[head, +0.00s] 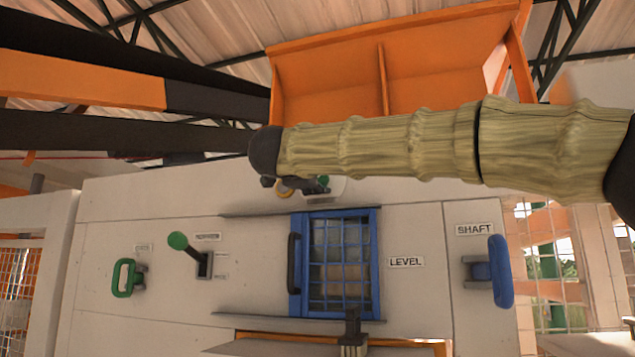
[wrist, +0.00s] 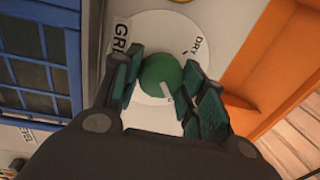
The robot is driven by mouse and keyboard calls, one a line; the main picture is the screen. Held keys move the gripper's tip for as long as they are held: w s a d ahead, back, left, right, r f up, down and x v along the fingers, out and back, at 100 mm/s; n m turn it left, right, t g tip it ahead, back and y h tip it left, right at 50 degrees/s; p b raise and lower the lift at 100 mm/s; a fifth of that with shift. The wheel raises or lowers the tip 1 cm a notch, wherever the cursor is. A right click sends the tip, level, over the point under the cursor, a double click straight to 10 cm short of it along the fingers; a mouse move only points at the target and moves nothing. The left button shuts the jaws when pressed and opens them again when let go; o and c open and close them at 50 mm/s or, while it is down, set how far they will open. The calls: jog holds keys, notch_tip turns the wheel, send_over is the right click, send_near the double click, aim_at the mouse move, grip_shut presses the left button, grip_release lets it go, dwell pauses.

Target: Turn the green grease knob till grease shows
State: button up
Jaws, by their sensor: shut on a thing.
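The green grease knob (wrist: 160,77) is round with a pale pointer mark. It sits on a white round dial plate (wrist: 145,28) with partly hidden lettering in the wrist view. My gripper (wrist: 162,84) has a finger on each side of the knob and is shut on it. In the head view, my gripper (head: 294,185) is at the upper panel, above the blue mesh door, and my arm hides part of this area. A bit of the green knob (head: 323,181) shows beside the fingers. I cannot make out any grease in either view.
Below is the blue mesh door (head: 375,265) with a black handle (head: 294,263). A green-tipped lever (head: 178,241) and green handle (head: 124,278) are at left, a blue handle (head: 501,271) at right. An orange hopper (head: 330,75) rises above.

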jog(key=shift+f, duration=0.2)
jog(key=o, duration=1)
jog(key=shift+r, duration=0.1)
jog(key=shift+o, duration=0.2)
jog(key=shift+s, duration=0.1)
jog(key=v, duration=1.2)
